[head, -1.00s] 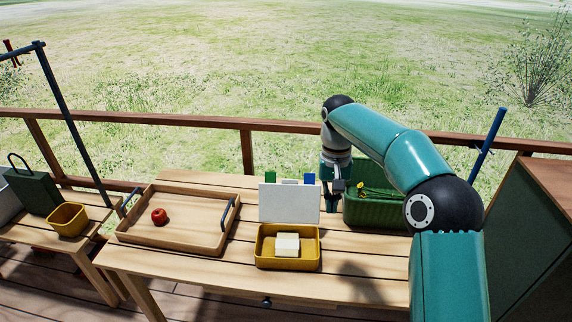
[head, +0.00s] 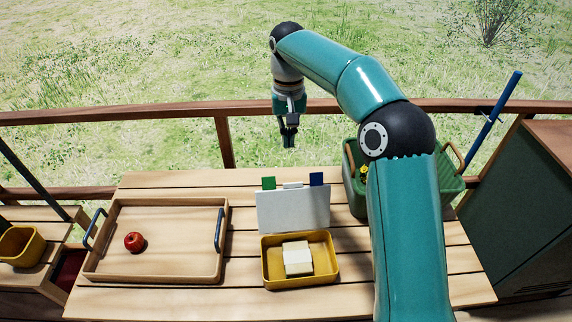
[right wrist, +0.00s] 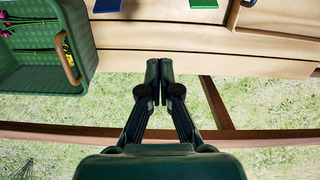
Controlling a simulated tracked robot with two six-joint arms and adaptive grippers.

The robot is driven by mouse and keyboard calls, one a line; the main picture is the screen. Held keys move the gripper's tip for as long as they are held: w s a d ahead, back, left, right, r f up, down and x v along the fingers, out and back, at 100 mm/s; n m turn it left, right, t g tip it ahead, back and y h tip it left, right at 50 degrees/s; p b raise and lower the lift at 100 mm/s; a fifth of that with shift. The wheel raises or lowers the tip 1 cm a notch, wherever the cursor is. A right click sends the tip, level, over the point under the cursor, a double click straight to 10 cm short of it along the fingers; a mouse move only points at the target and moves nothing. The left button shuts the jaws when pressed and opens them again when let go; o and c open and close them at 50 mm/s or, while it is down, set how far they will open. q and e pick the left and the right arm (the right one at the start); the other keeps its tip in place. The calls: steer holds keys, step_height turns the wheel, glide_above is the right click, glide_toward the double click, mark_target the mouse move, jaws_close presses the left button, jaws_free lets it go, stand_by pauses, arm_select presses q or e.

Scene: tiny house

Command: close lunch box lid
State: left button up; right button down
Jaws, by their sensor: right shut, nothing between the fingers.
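The lunch box (head: 270,277) is a yellow open box on the wooden table, with pale blocks inside it. Its white lid (head: 293,213) stands upright at the box's far edge, with green and blue tabs along its top. My right gripper (head: 289,143) is shut and empty. It hangs pointing down beyond the table's far edge, behind and above the lid. In the right wrist view the shut fingertips (right wrist: 159,66) are in front of the table edge, with the blue and green tabs at the top. My left gripper is not in view.
A wooden tray (head: 160,272) with a red apple (head: 134,242) lies left of the box. A green basket (head: 355,190) stands right of the lid, partly hidden by my arm. A wooden railing (head: 130,113) runs behind the table.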

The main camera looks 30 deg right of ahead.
steer(key=s+a+f, duration=0.1)
steer(key=s+f, duration=0.3)
steer(key=f, duration=0.4)
steer(key=shift+a, duration=0.35)
steer(key=shift+a, duration=0.1)
